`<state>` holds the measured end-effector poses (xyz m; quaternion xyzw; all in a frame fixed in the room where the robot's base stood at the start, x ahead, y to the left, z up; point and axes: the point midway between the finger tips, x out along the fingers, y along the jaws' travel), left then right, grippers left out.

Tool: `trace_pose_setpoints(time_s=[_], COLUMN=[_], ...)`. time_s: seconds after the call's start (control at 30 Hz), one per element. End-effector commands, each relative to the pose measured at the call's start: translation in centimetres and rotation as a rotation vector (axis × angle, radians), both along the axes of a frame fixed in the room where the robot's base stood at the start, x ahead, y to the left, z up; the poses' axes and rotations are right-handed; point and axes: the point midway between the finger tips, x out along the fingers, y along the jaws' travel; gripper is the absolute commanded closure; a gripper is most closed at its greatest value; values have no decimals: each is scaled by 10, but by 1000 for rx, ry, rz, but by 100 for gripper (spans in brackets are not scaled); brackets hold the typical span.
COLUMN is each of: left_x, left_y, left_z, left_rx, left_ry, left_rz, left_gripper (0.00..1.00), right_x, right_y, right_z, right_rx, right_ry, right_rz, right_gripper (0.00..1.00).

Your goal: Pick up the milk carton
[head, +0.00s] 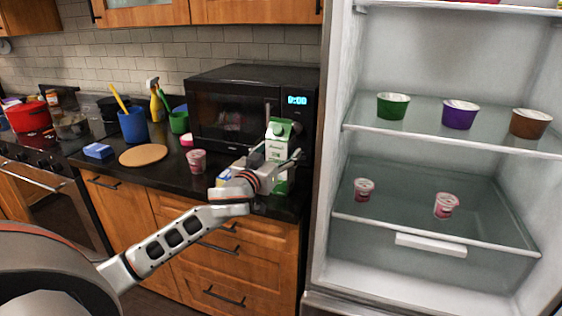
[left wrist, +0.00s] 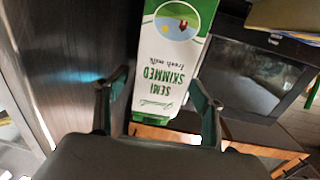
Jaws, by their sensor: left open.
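The milk carton (head: 280,133) is green and white and stands upright on the black counter, in front of the microwave's right side. Its lower part is partly hidden by my left gripper (head: 276,160) in the head view. In the left wrist view the carton (left wrist: 172,60) appears upside down, with "semi skimmed fresh milk" on its face. My left gripper (left wrist: 158,92) is open, with one finger at each side of the carton's near end in that view. I cannot tell whether the fingers touch it. My right gripper is not in view.
The black microwave (head: 228,112) is close behind the carton. A pink yogurt cup (head: 196,161) stands to its left on the counter. The open fridge (head: 430,180) is to the right, with several tubs and cups on its shelves.

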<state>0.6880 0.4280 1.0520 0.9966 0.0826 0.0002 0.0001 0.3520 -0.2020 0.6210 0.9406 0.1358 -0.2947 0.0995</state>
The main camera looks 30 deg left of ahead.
Motion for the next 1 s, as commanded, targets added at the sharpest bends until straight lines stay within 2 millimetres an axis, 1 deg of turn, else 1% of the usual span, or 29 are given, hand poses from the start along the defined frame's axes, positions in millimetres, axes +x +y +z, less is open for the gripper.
trace_pose_setpoints(time_s=[0.03, 0.13, 0.23, 0.43, 0.47, 0.5, 0.57, 0.6, 0.67, 0.7, 0.73, 0.77, 1.0], left_x=[7, 16, 19, 19, 19, 19, 19, 19, 19, 19, 19, 19, 19], left_y=[2, 2, 3, 3, 3, 3, 3, 3, 3, 3, 3, 3, 3], left_z=[1, 0, 0, -1, -1, -1, -1, -1, -1, -1, -1, 4, 5], left_rx=[1, 1, 0, 0, 0, 0, 0, 0, 0, 0, 0, 1, 1], left_ry=[-1, 0, 0, 0, 0, 0, 0, 0, 0, 0, 0, -8, -8], left_rz=[1, 0, -1, -1, -1, -1, -1, -1, 0, 0, 0, 0, 0], left_gripper=[32, 32, 32, 32, 35, 45, 60, 71, 86, 97, 100, 100, 100], right_x=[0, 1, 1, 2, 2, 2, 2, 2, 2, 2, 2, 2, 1], right_y=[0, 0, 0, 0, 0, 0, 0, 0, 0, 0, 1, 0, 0], right_z=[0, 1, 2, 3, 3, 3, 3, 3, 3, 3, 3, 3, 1], right_rx=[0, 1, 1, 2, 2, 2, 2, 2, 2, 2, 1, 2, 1], right_ry=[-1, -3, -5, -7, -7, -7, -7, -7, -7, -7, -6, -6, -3], right_rz=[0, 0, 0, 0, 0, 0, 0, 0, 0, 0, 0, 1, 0], right_gripper=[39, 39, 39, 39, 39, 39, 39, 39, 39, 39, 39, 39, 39])
